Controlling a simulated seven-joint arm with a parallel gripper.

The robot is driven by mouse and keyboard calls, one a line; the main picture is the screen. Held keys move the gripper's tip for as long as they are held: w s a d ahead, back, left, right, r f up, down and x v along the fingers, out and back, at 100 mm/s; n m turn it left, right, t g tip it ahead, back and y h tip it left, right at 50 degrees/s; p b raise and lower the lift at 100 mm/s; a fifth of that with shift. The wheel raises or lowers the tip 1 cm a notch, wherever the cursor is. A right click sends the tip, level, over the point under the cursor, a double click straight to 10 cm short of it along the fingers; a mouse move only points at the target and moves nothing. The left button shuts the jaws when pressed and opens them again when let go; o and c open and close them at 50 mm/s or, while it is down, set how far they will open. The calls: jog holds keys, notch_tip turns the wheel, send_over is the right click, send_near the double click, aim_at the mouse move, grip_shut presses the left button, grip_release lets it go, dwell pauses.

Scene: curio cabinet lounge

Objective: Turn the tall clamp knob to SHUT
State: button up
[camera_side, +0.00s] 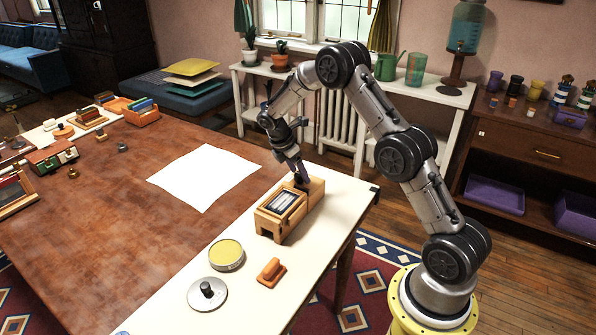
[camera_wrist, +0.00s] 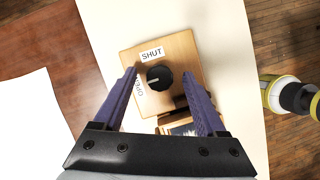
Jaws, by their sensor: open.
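The dark round clamp knob (camera_wrist: 160,77) stands on the top of a wooden box (camera_wrist: 178,48), which also shows in the side view (camera_side: 316,194). A pale mark on the knob points roughly left, toward a second label (camera_wrist: 139,85) I cannot read surely. The SHUT label (camera_wrist: 152,55) lies above the knob in the wrist view. My gripper (camera_wrist: 160,74) is open, with one purple finger on each side of the knob and visible gaps between. In the side view my gripper (camera_side: 301,178) points down at the box's far end and largely hides the knob.
A framed panel (camera_side: 283,202) sits on the box's near part. A yellow-topped tin (camera_side: 227,252), an orange block (camera_side: 271,272) and a grey disc with a black knob (camera_side: 207,293) stand nearby on the pale strip. White paper (camera_side: 205,177) lies on the brown table.

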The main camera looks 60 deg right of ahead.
grip_shut()
jog(key=shift+m, duration=0.4)
jog(key=m+g, duration=0.1)
jog(key=m, duration=0.2)
jog(key=shift+w+d+m+y, duration=0.1)
jog(key=shift+w+m+y, duration=0.05)
jog(key=shift+m+y, duration=0.25)
jog(key=m+g+y, duration=0.1)
jog(key=m, duration=0.3)
jog(key=shift+d, duration=0.1)
jog(key=m+y, duration=0.1)
jog(key=m, duration=0.1)
jog(key=m+y, duration=0.1)
jog(key=m, duration=0.2)
jog(key=shift+d+g, duration=0.15)
jog(key=shift+g, duration=0.25)
jog(key=shift+d+m+y, duration=0.1)
jog(key=shift+m+y, duration=0.8)
jog(key=shift+m, duration=1.3)
jog(key=shift+r, duration=0.1)
